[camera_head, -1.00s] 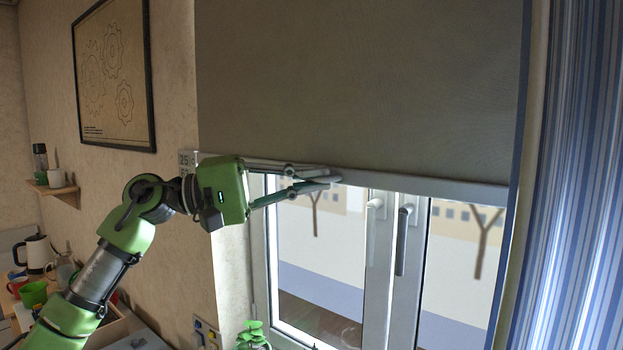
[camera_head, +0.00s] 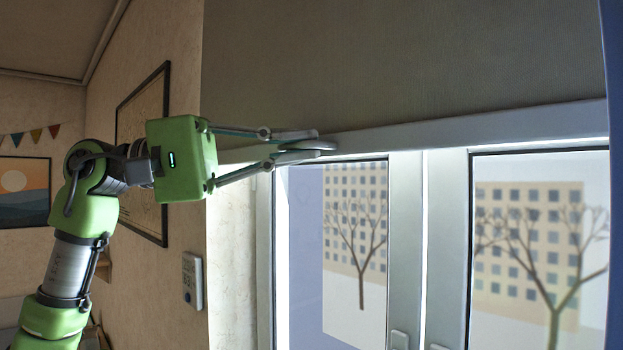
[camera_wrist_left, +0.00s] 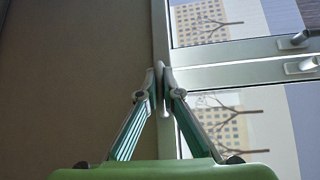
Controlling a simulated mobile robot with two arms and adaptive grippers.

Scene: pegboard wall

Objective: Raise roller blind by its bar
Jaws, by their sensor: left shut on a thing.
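The roller blind (camera_head: 400,65) is a grey-brown sheet hanging over the upper part of the window. Its pale grey bar (camera_head: 450,130) runs along the lower edge, above the window handles. My left gripper (camera_head: 318,140) is at the left part of the bar, its fingers closed on it. In the left wrist view the fingertips (camera_wrist_left: 160,82) meet at the bar (camera_wrist_left: 160,40), with the blind (camera_wrist_left: 75,80) on the left and the window on the right. The exact contact is partly hidden by the fingers. My right gripper is not in view.
Below the bar is the window frame (camera_head: 405,230) with two handles (camera_head: 399,340) at the bottom. A white wall thermostat (camera_head: 192,280) and a dark-framed picture (camera_head: 150,120) are on the left wall. A sunset picture (camera_head: 25,190) hangs further left.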

